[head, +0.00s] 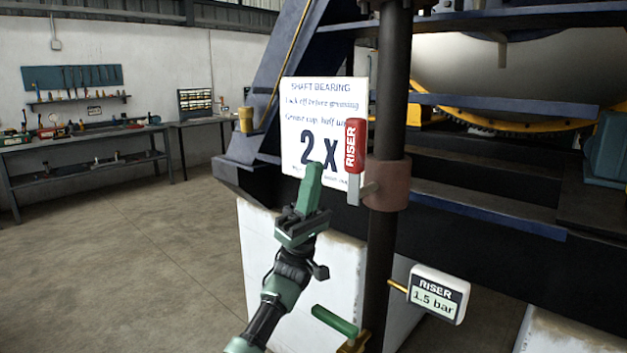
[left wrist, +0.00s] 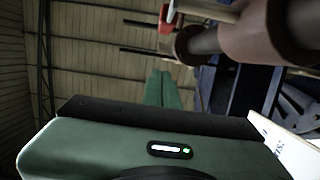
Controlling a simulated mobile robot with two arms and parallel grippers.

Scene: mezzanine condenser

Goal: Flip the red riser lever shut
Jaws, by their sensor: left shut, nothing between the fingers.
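The red riser lever (head: 354,147), marked RISER, stands upright on a pale arm beside the brown valve body (head: 388,186) on the dark vertical pipe. My left gripper (head: 314,172) is shut and empty, its fingers pointing up. In the head view it appears left of the lever and a little lower, with a gap between them. In the left wrist view the closed fingers (left wrist: 163,88) show below the red lever (left wrist: 168,18), apart from it; the valve body (left wrist: 262,30) is at upper right. My right gripper is not in view.
A white SHAFT BEARING sign (head: 300,110) is behind the gripper. A RISER gauge (head: 438,294) reads 1.5 bar at lower right. A green handle (head: 335,321) sits low by the pipe (head: 380,255). Open floor (head: 120,250) lies left; workbenches (head: 85,150) stand farther back.

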